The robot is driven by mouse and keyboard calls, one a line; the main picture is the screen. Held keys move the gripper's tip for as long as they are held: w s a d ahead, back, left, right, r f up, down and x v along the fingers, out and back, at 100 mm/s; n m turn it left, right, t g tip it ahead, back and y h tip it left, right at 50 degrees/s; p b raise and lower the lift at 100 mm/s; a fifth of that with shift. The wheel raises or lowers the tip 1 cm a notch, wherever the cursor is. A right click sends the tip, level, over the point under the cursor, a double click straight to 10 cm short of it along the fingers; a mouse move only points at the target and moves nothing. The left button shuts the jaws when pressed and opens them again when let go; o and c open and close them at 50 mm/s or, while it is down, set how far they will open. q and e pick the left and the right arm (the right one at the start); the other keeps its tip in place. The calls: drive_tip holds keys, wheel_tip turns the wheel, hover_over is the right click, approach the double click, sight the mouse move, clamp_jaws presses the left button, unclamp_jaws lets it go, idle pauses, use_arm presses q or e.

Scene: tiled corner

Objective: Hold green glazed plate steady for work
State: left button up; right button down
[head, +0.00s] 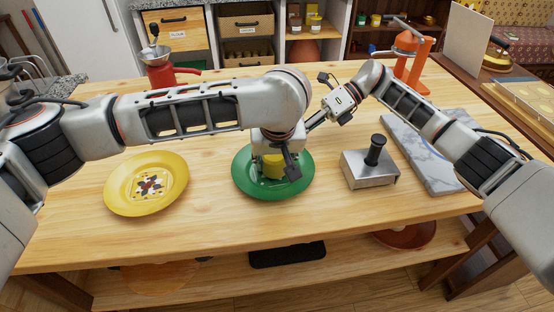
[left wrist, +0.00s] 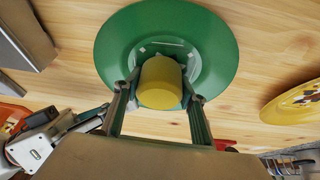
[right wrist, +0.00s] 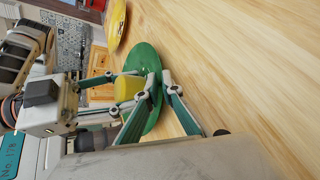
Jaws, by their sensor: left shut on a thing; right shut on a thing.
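The green glazed plate (head: 243,179) lies flat on the wooden table, near the middle. A plain yellow cylinder (head: 274,168) stands over its centre; it also shows in the left wrist view (left wrist: 161,90). My left gripper (head: 277,155) comes down over the plate from above, its fingers on either side of the yellow cylinder and shut on it. My right gripper (right wrist: 158,82) is shut on the plate's rim (right wrist: 149,60). In the head view, my left arm partly hides the plate's far edge and the right fingertips.
A yellow patterned plate (head: 120,190) lies to the left. A metal block with a black handle (head: 371,168) and a marble slab (head: 420,150) are at the right. A red grinder (head: 160,72) and an orange press (head: 408,55) stand behind. The table's front is clear.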

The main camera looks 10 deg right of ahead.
use_arm(q)
drive_tip(key=shift+a, duration=0.9)
use_arm(e)
drive_tip(key=shift+f, duration=0.1)
use_arm(q)
drive_tip(key=shift+a+r, duration=0.1)
drive_tip(key=shift+a, duration=0.1)
drive_tip(key=shift+r, duration=3.95)
use_arm(e)
drive_tip(key=c, duration=2.2)
unclamp_jaws()
drive_tip(key=shift+o, duration=0.2)
drive_tip(key=v, duration=1.2)
use_arm(q)
drive_tip(key=shift+r, duration=0.1)
